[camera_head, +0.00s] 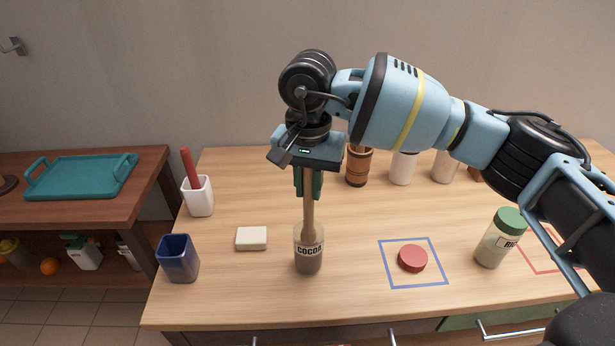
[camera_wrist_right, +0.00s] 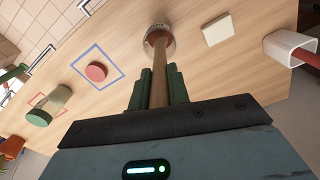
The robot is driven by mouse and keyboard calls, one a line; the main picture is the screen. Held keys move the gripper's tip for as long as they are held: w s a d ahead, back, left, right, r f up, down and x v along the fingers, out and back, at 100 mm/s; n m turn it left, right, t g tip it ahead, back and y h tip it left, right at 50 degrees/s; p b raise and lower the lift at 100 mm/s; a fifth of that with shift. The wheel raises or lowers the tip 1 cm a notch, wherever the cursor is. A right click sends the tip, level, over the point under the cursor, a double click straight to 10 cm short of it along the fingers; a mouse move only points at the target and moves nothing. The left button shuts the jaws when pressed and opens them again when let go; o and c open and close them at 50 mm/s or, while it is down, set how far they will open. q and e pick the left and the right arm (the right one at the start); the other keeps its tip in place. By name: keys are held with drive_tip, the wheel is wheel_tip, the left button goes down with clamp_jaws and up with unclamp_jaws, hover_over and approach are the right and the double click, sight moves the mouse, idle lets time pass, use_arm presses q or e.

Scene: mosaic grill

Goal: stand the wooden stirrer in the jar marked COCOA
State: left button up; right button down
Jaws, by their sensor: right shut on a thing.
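The clear jar marked COCOA (camera_head: 309,262) stands open and upright on the wooden counter, with brown powder in its lower part. My right gripper (camera_head: 308,188) is above the jar, pointing down, and shut on the wooden stirrer (camera_head: 309,212). The stirrer is close to upright, its wide end down inside the jar's mouth, behind the label. In the right wrist view the stirrer (camera_wrist_right: 159,75) runs from between the green fingers (camera_wrist_right: 158,88) into the round jar (camera_wrist_right: 160,33). Whether its tip touches the powder is hard to tell. My left gripper is out of view.
A red lid (camera_head: 412,258) lies inside a blue square outline. A green-lidded jar (camera_head: 497,240) stands to the right. A cream block (camera_head: 251,239), a blue cup (camera_head: 178,259) and a white holder (camera_head: 199,197) are on the left.

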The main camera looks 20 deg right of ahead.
drive_tip(key=shift+f, duration=0.8)
drive_tip(key=c, duration=1.3)
unclamp_jaws()
drive_tip(key=shift+o, duration=0.2)
drive_tip(key=shift+r+b, duration=0.4)
drive_tip(key=shift+r, duration=3.5)
drive_tip(key=shift+f, duration=0.1)
